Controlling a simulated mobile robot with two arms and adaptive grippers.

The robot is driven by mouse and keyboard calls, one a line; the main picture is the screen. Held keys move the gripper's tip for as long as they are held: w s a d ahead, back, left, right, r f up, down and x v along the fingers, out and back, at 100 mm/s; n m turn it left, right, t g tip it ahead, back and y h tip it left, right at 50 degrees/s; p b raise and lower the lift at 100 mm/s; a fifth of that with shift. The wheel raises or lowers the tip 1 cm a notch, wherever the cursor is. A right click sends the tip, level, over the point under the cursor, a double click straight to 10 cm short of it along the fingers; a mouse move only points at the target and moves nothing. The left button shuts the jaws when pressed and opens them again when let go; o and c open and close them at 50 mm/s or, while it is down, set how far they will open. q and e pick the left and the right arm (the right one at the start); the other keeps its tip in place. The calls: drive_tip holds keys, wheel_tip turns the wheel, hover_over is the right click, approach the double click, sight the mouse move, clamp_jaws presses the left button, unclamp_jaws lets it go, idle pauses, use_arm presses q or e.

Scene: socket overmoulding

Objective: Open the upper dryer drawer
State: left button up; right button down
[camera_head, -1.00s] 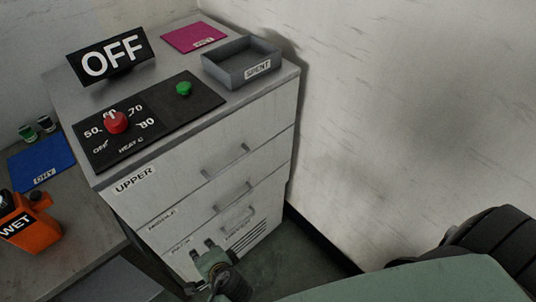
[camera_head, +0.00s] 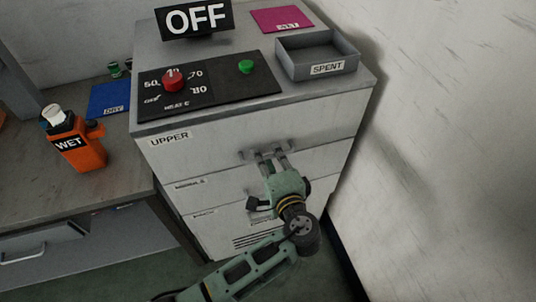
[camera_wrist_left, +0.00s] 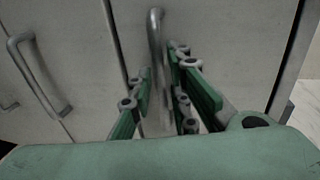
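The upper drawer (camera_head: 210,145), labelled UPPER, is shut, its front flush with the cabinet. Its bar handle (camera_head: 247,155) sits low on the front and is partly covered by my left gripper (camera_head: 270,157). In the left wrist view, this handle (camera_wrist_left: 155,25) runs between the two green fingers of my left gripper (camera_wrist_left: 160,70). The fingers stand apart, with a narrow gap around the handle; contact is not clear. My right gripper is not in view.
The middle drawer's handle (camera_wrist_left: 30,75) shows at the left in the wrist view. On the cabinet top are an OFF sign (camera_head: 194,18), a control panel (camera_head: 210,90) and a SPENT tray (camera_head: 318,69). An orange WET bottle (camera_head: 82,148) stands left. A wall (camera_head: 450,150) rises right.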

use_arm(q)
drive_tip(key=shift+w+a, duration=0.15)
drive_tip(key=shift+w, duration=0.1)
clamp_jaws()
drive_tip(key=shift+f, duration=0.1)
drive_tip(key=shift+s, duration=0.1)
idle(0.3)
